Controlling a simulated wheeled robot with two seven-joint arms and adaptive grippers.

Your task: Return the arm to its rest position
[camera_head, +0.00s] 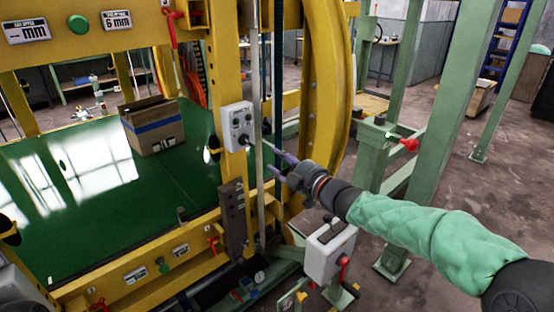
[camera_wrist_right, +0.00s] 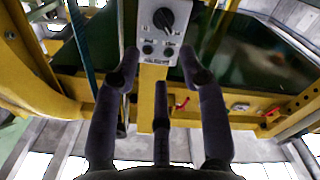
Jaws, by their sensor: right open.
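My right arm (camera_head: 430,228), in a green sleeve, reaches in from the right in the head view. Its gripper (camera_head: 272,162) is open and empty in front of a yellow post, just right of a small grey control box (camera_head: 237,126). In the right wrist view the gripper fingers (camera_wrist_right: 160,85) are spread apart. The control box (camera_wrist_right: 158,50) with a black rotary knob (camera_wrist_right: 165,18) and two small buttons lies beyond the fingertips, and I see no contact there. My left gripper does not show.
The yellow machine frame (camera_head: 335,75) and green posts (camera_head: 462,85) stand close around the arm. A grey box with a red handle (camera_head: 330,248) is below it. A cardboard box (camera_head: 153,126) sits on the green table (camera_head: 60,240). Open floor (camera_head: 450,200) lies at right.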

